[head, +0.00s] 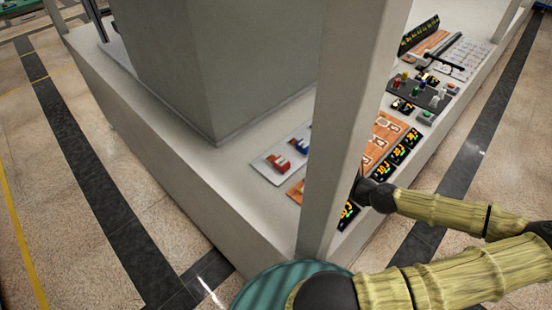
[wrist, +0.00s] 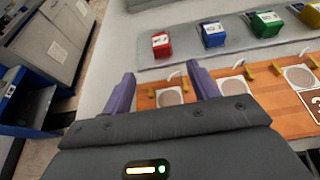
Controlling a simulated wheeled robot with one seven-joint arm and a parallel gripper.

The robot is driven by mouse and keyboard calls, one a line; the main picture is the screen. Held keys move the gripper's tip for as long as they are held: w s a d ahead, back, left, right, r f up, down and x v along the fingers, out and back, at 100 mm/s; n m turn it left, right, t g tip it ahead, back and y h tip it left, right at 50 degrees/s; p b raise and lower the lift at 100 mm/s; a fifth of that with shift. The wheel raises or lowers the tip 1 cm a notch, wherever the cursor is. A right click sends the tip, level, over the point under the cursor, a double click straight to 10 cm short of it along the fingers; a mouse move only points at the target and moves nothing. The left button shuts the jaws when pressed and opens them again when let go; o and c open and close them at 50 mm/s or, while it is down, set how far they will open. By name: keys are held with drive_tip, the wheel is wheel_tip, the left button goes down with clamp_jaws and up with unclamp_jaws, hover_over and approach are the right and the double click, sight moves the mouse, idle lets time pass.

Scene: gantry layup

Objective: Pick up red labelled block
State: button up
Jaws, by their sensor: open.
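The red labelled block (wrist: 161,45) sits at the left end of a grey tray (wrist: 185,57) in the wrist view, its white label facing up. A blue block (wrist: 212,34), a green block (wrist: 265,22) and a yellow block (wrist: 305,12) stand to its right in a row. In the head view the red block (head: 278,162) lies on the tray beside the blue one (head: 299,146). My gripper (wrist: 160,72) is open, its purple fingers apart and empty, short of the red block in the picture. In the head view the post hides my gripper.
A wooden board (wrist: 245,118) with round discs and small yellow pegs lies in front of the tray. A tall grey post (head: 343,110) rises from the table corner. Control panels (head: 420,92) fill the table's right side. Blue-grey cabinets (wrist: 55,40) stand at left.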

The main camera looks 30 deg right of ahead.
sight(282, 162)
drive_tip(key=shift+s+d+f, duration=0.1)
drive_tip(key=shift+s, duration=0.1)
drive_tip(key=b, duration=0.3)
drive_tip(key=shift+w+d+f, duration=0.1)
drive_tip(key=shift+w+f, duration=0.15)
drive_tip(key=shift+f, duration=0.05)
drive_tip(key=shift+b, duration=0.35)
drive_tip(key=shift+w+b, duration=0.2)
drive_tip(key=shift+b, duration=0.25)
drive_tip(key=shift+w+f+b, duration=0.15)
drive_tip(key=shift+w+b, duration=0.05)
drive_tip(key=shift+b, duration=0.6)
drive_tip(key=shift+w+a+b, duration=0.1)
drive_tip(key=shift+a+b, duration=0.1)
drive_tip(key=shift+b, duration=0.25)
drive_tip(key=shift+b, duration=0.45)
drive_tip(key=shift+w+a+f+b, duration=0.2)
drive_tip(key=shift+w+a+b, duration=0.15)
drive_tip(key=shift+b, duration=0.85)
drive_tip(key=x, duration=0.9)
drive_tip(key=shift+w+a+r+p, duration=0.1)
drive_tip(key=shift+w+p, duration=0.15)
drive_tip(key=shift+p, duration=0.05)
